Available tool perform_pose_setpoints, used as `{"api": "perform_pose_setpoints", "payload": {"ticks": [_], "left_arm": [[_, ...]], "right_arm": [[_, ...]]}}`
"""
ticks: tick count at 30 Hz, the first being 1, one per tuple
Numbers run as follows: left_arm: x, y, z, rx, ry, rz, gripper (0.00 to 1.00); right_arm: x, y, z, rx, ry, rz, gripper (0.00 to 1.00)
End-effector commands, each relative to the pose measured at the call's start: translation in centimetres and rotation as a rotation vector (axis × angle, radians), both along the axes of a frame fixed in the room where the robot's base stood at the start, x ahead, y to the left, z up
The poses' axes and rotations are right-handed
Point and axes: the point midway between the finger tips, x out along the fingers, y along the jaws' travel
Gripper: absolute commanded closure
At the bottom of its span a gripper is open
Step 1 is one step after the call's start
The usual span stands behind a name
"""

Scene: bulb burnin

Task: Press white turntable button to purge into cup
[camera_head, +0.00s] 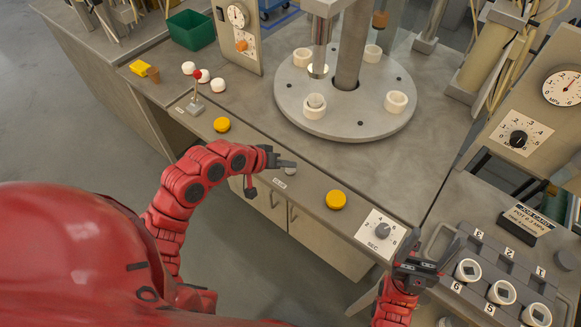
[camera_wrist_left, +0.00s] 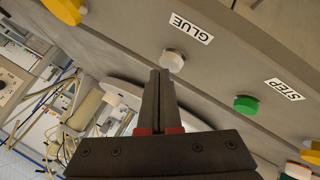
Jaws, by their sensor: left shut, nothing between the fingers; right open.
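My left gripper (camera_head: 292,163) is shut and empty over the front panel of the bench. Its fingertips, also in the left wrist view (camera_wrist_left: 160,73), are right by the white button (camera_wrist_left: 173,59) beside the GLUE label. I cannot tell whether they touch it. In the head view the white button (camera_head: 290,171) shows only partly beneath the fingers. The round grey turntable (camera_head: 350,128) behind carries several white ring-shaped pieces. One white cup-like piece (camera_head: 314,112) sits at the turntable's front left, below a metal nozzle (camera_head: 318,71). My right gripper (camera_head: 432,255) is open near the right tray.
Yellow buttons (camera_head: 222,124) (camera_head: 336,200) flank the white one. A green button (camera_wrist_left: 246,106) sits by the STEP label. A SEC dial (camera_head: 382,231) is right. A grey tray (camera_head: 470,245) holds white-rimmed pieces.

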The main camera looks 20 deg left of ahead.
Motion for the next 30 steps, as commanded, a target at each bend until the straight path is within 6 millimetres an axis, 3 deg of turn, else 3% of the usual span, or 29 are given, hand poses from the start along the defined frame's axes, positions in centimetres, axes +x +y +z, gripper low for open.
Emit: {"api": "perform_pose_setpoints", "payload": {"ticks": [30], "left_arm": [[-0.01,0.03,-0.91,0.001,0.0,0.001,1.0]], "right_arm": [[0.0,0.0,-0.37,0.0,0.0,0.0,0.23]]}}
